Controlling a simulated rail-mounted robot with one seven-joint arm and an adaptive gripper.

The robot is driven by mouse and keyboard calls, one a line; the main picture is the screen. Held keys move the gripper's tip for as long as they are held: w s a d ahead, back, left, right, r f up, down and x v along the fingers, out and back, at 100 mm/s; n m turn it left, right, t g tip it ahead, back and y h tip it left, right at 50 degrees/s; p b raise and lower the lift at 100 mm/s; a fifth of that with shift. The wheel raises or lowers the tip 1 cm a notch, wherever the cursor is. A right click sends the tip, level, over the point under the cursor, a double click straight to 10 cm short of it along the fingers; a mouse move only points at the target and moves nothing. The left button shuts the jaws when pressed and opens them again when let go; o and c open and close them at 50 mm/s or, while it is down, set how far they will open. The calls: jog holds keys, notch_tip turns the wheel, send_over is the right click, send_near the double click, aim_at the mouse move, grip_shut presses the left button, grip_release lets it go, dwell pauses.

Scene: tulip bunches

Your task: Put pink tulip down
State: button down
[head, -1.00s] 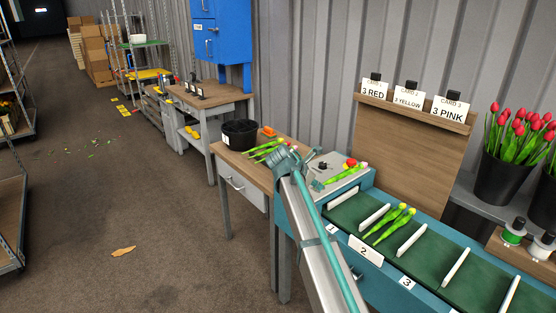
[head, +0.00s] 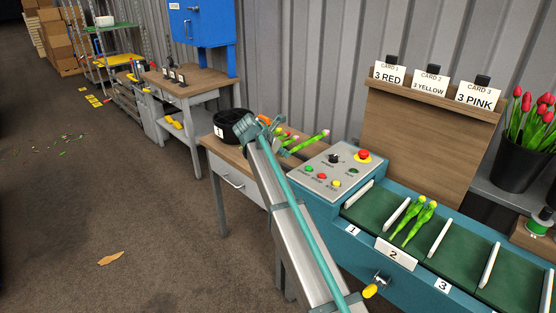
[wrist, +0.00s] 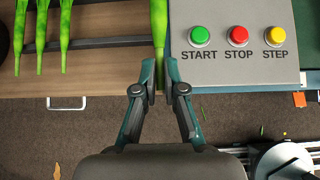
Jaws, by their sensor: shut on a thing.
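My gripper (wrist: 160,72) is shut on the green stem of the pink tulip (wrist: 159,25), which lies between the fingertips just left of the control panel. In the head view the pink tulip (head: 308,142) points up and right, its pale pink head near the panel's back left corner. Its head is out of the wrist view. Several other tulips (wrist: 42,40) lie side by side on a dark rack on the wooden table (wrist: 110,85), left of the held stem. In the head view my arm partly hides them.
The control panel (head: 335,168) with buttons stands close to the right. A black bucket (head: 232,127) is on the table's left. Two yellow tulips (head: 417,222) lie in belt section 2. Cards (head: 430,82) stand on a board behind. The belt section marked 3 (head: 465,258) is empty.

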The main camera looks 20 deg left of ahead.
jog(key=shift+w+a+f+p, duration=0.45)
jog(key=shift+w+a+f, duration=0.95)
jog(key=shift+f, duration=0.6)
jog(key=shift+w+a+f+p, duration=0.4)
jog(key=shift+w+a+f, duration=0.95)
jog(key=shift+f, duration=0.65)
jog(key=shift+w+a+f+p, duration=0.45)
jog(key=shift+w+a+f, duration=0.7)
jog(key=shift+w+f, duration=0.65)
jog(key=shift+s+f, duration=0.2)
jog(key=shift+f, duration=0.45)
jog(key=c, duration=1.2)
grip_release()
jog(key=shift+c, duration=0.2)
jog(key=shift+r, duration=0.6)
jog(key=b+v, duration=0.1)
jog(key=v, duration=1.1)
